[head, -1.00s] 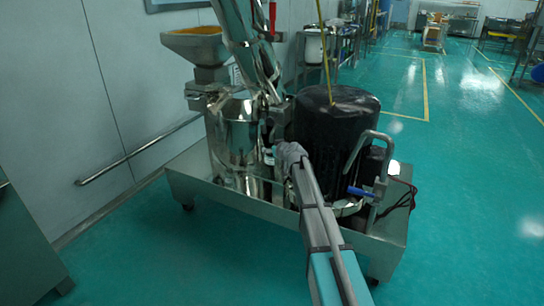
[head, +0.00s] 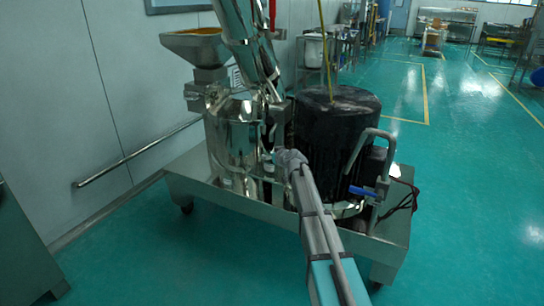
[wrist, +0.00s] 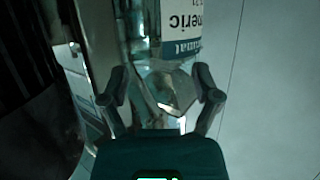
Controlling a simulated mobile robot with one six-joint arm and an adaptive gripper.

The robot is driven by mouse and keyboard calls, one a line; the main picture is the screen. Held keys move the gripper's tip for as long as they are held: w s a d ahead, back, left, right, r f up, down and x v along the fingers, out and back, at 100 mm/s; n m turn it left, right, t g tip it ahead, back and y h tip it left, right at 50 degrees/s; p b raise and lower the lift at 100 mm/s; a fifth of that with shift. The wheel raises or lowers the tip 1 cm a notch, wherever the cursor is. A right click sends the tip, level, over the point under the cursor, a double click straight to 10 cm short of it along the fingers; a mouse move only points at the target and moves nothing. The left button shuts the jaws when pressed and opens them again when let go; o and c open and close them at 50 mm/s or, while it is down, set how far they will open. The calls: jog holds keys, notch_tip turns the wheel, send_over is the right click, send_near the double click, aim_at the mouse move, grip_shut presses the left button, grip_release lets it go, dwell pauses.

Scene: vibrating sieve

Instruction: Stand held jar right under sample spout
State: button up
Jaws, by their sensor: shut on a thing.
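My gripper (wrist: 160,82) is shut on a clear glass jar (wrist: 137,30) in the wrist view, with one finger on each side of it. The jar carries a white and blue label with upside-down print. In the head view my gripper (head: 284,158) reaches between the polished steel vessel (head: 232,132) and the black drum-shaped unit (head: 335,135). The jar is small and hard to make out there. I cannot tell the sample spout apart from the steel parts around the gripper, nor the gap between jar and spout.
The machine stands on a wheeled steel base (head: 205,192) with a raised rim. A hopper (head: 195,45) and a slanted steel tube (head: 245,40) rise above the vessel. A blue-handled lever (head: 362,191) and cables are on the right. Green floor (head: 470,220) is clear to the right.

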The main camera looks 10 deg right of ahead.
jog(key=o, duration=0.9)
jog(key=shift+o, duration=0.2)
jog(key=shift+r, duration=0.15)
jog(key=p+v, duration=0.4)
jog(key=v, duration=0.8)
jog(key=shift+a, duration=0.1)
jog(key=s+a+f+g+h, duration=0.1)
jog(key=s+a+f+g, duration=0.2)
jog(key=s, duration=0.5)
jog(key=s+a+f+m+g, duration=0.1)
jog(key=s+f+g, duration=0.25)
jog(key=s, duration=0.45)
jog(key=s+a+f+g+h, duration=0.1)
jog(key=s+a+f+g, duration=0.2)
jog(key=s, duration=0.5)
jog(key=s+d+f+m+g+h, duration=0.2)
jog(key=s+d+f+m+g, duration=0.1)
jog(key=s, duration=0.8)
jog(key=shift+d+g+h, duration=0.15)
jog(key=shift+g+h, duration=0.2)
jog(key=shift+h, duration=0.05)
